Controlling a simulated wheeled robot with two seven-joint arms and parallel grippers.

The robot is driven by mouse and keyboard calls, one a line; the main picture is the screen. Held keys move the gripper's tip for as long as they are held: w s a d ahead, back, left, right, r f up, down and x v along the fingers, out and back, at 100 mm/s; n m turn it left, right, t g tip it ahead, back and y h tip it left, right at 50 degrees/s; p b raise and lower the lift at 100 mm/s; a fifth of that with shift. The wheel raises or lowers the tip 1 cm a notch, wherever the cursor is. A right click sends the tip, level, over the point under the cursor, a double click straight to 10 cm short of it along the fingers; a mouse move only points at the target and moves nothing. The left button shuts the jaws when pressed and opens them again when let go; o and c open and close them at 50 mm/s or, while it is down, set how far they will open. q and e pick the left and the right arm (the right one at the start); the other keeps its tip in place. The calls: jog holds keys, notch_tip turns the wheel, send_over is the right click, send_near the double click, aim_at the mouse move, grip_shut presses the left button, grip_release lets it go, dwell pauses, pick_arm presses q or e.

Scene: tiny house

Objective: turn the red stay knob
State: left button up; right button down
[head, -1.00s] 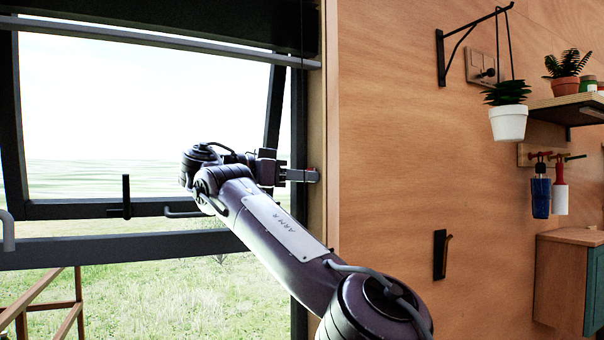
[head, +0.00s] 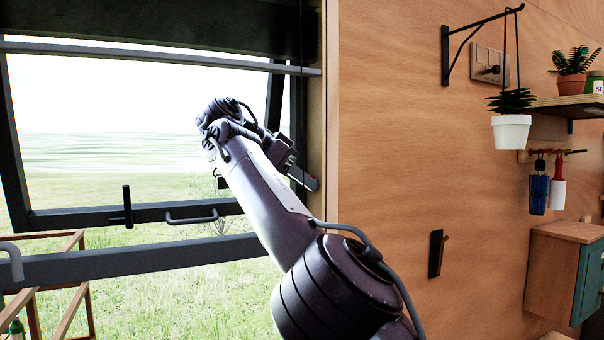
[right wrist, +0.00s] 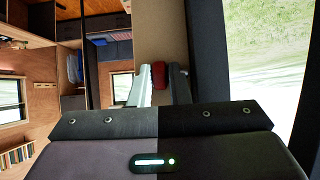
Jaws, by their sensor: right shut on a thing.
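The red stay knob (right wrist: 160,86) shows in the right wrist view as a small red block between the fingers of my right gripper (right wrist: 162,88). There the knob is mostly hidden by the fingers. My left gripper is in neither view.
The window sash (head: 75,218) is tilted outward, with a handle (head: 192,217) on its lower rail. A wooden wall (head: 400,140) stands right of the frame, with a hook (head: 437,253), a hanging white pot (head: 511,132) and a shelf (head: 570,105).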

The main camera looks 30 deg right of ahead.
jog(key=shift+f, duration=0.1)
dwell(0.3)
jog(key=c, duration=1.4)
grip_release()
jog(key=shift+o, duration=0.2)
